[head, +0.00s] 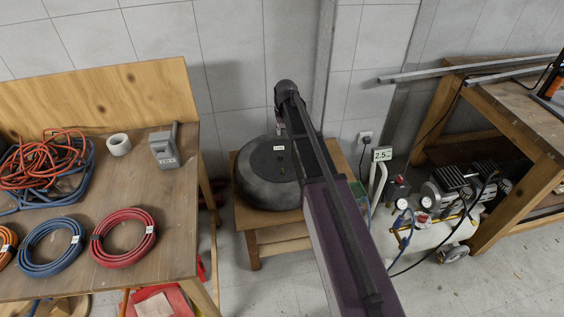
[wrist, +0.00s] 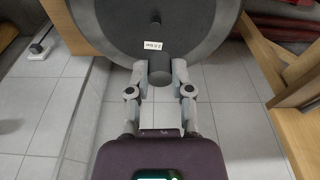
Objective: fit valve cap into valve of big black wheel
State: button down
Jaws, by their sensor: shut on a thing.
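The big black wheel (head: 255,192) lies flat on a low wooden stand (head: 262,218); its grey-black face also fills the top of the wrist view (wrist: 120,30). A small dark stub (wrist: 155,20) stands on that face and looks like the valve. A white label (wrist: 152,45) is beside it. My gripper (wrist: 160,66) is shut on a dark cylinder, the valve cap (wrist: 159,72). The cap is at the near side of the label in the wrist view, apart from the stub. In the head view my arm hides most of the gripper and the cap.
A wooden workbench (head: 180,225) at left holds red (head: 124,236) and blue (head: 50,246) hose coils, a tape roll (head: 118,144) and a grey box (head: 163,150). A compressor (head: 440,215) stands right of the stand. A tiled wall (head: 230,60) is behind.

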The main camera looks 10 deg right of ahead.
jog(key=shift+n, duration=0.3)
notch_tip(320, 180, down, 12)
jog(key=b, duration=1.1)
jog(key=shift+a+f, duration=0.1)
jog(key=shift+s+m, duration=0.1)
jog(key=shift+m, duration=0.3)
jog(key=shift+f, duration=0.25)
jog(key=shift+f+b, duration=2.6)
jog(key=shift+b, duration=0.25)
jog(key=shift+f+b, duration=0.85)
jog(key=shift+s+f+b, duration=0.1)
jog(key=shift+f+b, duration=0.55)
jog(key=shift+b, duration=0.05)
dwell(0.9)
